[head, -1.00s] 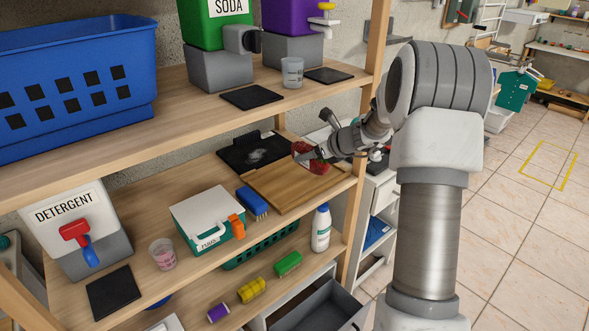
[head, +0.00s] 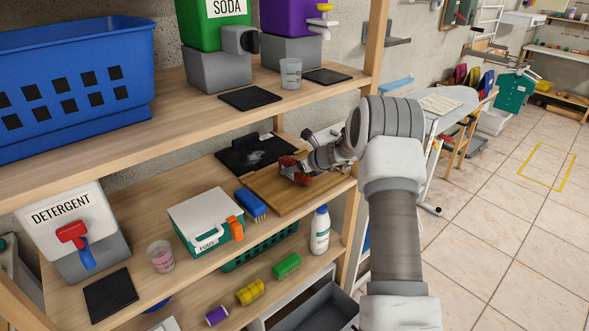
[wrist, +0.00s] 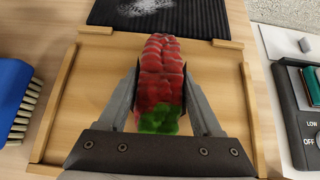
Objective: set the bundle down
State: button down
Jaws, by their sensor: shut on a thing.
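The bundle (wrist: 160,75) is a red, lumpy bunch with a green end, lying lengthwise between the fingers of my gripper (wrist: 163,100) in the wrist view. The gripper is shut on its two sides. In the head view the bundle (head: 286,161) shows as red patches, partly hidden by my gripper (head: 297,170). Below it is a shallow wooden tray (head: 268,201) with a raised rim, on the middle shelf. In the wrist view the bundle is over the tray (wrist: 80,110); I cannot tell whether it touches the tray.
A blue brush (head: 251,205) lies left of the tray, and a black mat (head: 238,156) with a white smudge lies behind it. A first-aid style box (head: 206,220) stands further left. A shelf post (head: 350,235) is at the right, and the upper shelf (head: 200,105) hangs above.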

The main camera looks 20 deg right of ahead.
jog(key=shift+f, duration=0.15)
jog(key=shift+c, duration=0.3)
grip_release()
